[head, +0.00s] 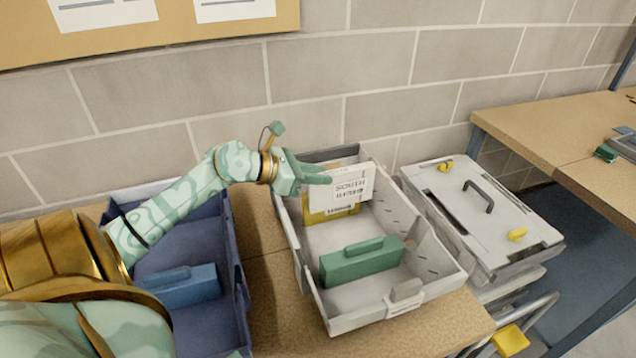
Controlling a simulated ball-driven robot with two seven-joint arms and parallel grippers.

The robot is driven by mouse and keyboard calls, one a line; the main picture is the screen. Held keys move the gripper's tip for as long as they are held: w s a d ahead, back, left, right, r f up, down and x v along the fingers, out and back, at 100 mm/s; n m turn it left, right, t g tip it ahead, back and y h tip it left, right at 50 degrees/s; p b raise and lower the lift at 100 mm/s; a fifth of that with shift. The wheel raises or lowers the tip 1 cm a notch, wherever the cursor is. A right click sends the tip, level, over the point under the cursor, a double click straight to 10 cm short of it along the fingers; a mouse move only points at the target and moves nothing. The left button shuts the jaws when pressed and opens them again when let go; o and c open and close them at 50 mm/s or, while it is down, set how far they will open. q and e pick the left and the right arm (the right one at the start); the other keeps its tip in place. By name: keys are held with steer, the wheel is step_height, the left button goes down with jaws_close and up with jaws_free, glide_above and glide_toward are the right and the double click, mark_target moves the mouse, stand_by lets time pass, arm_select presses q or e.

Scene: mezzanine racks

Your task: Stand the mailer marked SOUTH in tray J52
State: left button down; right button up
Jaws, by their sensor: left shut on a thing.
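My left gripper (320,177), on the pale green arm from the left, is shut on the upper left part of a white mailer (352,188). The mailer reads SOUTH and is held upright, at the back of a light grey tray (443,265). A yellow item (320,215) shows behind and below the mailer in the tray. I cannot tell whether the mailer touches it or the tray floor. The tray's front tag (405,296) is too small to read, so I cannot confirm J52. My right gripper is not in view.
A green block-like item (360,262) with a raised top lies across the tray's middle. A blue tray (240,290) with a blue item (183,286) stands at left, under my arm. A grey lidded case (480,225) stands close at right. A brick wall rises behind.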

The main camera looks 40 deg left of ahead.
mark_target(308, 188)
arm_select(q)
step_height(308, 188, down, 3)
steer(key=shift+f+b, duration=0.1)
steer(key=shift+b, duration=0.3)
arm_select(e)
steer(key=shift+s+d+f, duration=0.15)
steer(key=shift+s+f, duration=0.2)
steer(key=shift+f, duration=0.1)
arm_select(q)
steer(key=shift+f+b, duration=0.3)
steer(key=shift+f, duration=0.25)
steer(key=c, duration=1.3)
jaws_free()
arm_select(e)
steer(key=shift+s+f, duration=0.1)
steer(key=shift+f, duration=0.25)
